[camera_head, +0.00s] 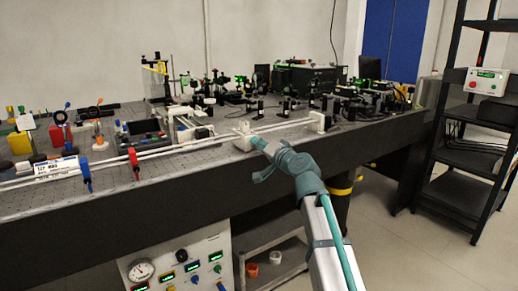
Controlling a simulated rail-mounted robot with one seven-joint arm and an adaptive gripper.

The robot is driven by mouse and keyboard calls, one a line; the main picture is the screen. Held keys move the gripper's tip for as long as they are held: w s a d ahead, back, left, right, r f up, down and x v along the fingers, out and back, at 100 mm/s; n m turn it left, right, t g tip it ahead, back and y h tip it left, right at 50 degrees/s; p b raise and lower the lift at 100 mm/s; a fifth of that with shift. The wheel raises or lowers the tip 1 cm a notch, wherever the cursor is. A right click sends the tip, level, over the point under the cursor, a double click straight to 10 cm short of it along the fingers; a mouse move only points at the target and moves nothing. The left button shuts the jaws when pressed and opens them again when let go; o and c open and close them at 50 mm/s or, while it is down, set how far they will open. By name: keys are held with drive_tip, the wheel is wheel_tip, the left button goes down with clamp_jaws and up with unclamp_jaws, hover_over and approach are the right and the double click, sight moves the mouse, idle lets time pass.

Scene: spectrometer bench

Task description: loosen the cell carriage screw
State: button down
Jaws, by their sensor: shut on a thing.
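My gripper (256,142) is at the front right side of a small white carriage block (244,129), which sits on the long pale rail (275,128) near the middle of the bench. The gripper is shut at the carriage's near face, on what looks to be the carriage screw. The screw itself is hidden by the fingers and too small to make out. My arm reaches in from the lower right.
Red (133,160) and blue (86,174) clamps stand on the rail to the left. A white end block (317,122) closes the rail at right. Crowded optics stand behind the rail. A black shelf rack (470,155) stands right of the bench. The floor between is open.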

idle(0.3)
drive_tip(key=c, duration=1.1)
unclamp_jaws()
drive_tip(key=v, duration=1.2)
